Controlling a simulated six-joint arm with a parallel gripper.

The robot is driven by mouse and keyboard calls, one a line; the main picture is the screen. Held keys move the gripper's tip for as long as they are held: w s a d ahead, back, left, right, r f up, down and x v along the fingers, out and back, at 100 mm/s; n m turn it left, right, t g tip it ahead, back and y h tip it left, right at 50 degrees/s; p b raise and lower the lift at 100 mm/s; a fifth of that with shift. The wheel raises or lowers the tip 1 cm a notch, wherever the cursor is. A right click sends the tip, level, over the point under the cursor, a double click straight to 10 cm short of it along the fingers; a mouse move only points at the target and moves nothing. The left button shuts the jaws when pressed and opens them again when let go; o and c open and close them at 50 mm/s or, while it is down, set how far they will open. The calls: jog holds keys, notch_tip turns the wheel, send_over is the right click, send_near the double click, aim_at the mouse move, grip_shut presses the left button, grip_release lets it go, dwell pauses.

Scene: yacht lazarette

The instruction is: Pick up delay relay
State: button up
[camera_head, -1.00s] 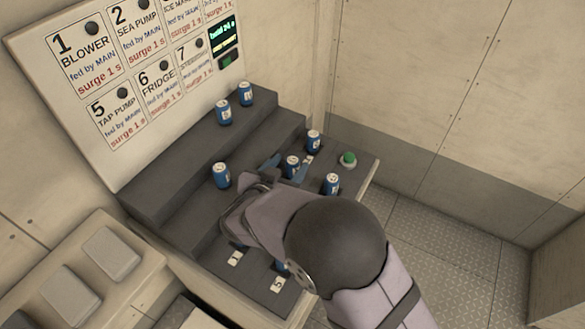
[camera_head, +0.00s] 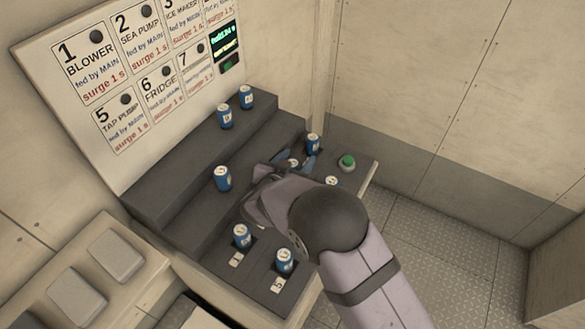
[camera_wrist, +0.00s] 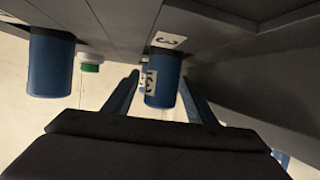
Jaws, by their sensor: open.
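The delay relays look like blue cans with pale tops. In the wrist view one blue can (camera_wrist: 162,78), with a white label that I cannot read for sure, stands between the two fingers of my gripper (camera_wrist: 160,98). The fingers are open, one on each side of it; contact is not clear. In the head view my gripper (camera_head: 296,160) is over the stepped grey rack, and only the top of this can (camera_head: 293,163) shows between the fingers. Another can (camera_head: 313,144) stands just behind, and one (camera_head: 331,181) is mostly hidden by my arm.
More cans stand on the dark grey stepped rack (camera_head: 165,200): two at the back (camera_head: 246,97), one at mid left (camera_head: 222,179), two in front (camera_head: 285,260) by number tags. A green button (camera_head: 347,162) is at right. A numbered panel (camera_head: 125,75) stands behind.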

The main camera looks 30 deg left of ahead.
jog(key=shift+w, duration=0.1)
jog(key=c, duration=1.2)
